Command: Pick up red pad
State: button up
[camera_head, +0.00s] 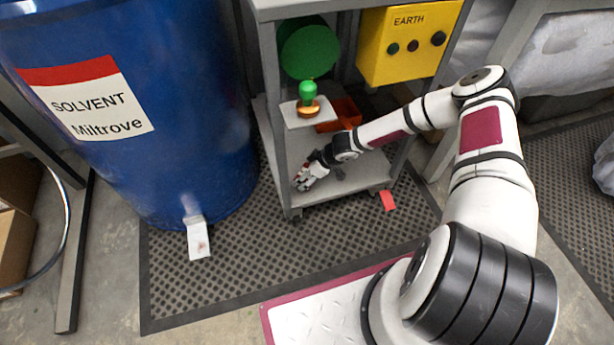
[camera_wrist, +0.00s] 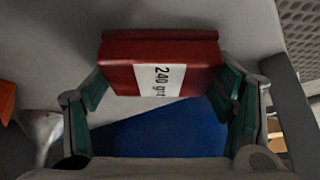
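The red pad (camera_wrist: 118,76) shows in the wrist view as a thick red block with a white label reading "240 gr" and a partly unclear ending. It lies between the green-lined fingers of my gripper (camera_wrist: 165,88), one finger at each side, very close to its edges. Whether the fingers press on it or only straddle it cannot be told. In the head view my gripper (camera_head: 304,176) is low over the cart's bottom shelf (camera_head: 340,181), near its left side. A little red shows there between the fingers; the rest of the pad is hidden.
The cart's left post (camera_head: 268,90) stands close to my gripper. A blue solvent drum (camera_head: 190,150) stands left. A red piece (camera_head: 388,201) lies by the cart's front edge.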

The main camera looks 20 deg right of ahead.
aim_at(302, 171)
jog(key=shift+c, duration=0.5)
jog(key=shift+r+p, duration=0.4)
jog(key=shift+r, duration=0.2)
notch_tip(302, 171, up, 2)
jog(key=shift+r+p, duration=0.1)
jog(key=shift+p, duration=0.5)
jog(key=shift+s+r, duration=0.15)
jog(key=shift+s, duration=0.55)
jog(key=s+r+p, duration=0.1)
jog(key=s+p, duration=0.3)
jog(key=s, duration=1)
jog(key=shift+s+r, duration=0.15)
jog(key=shift+s, duration=0.2)
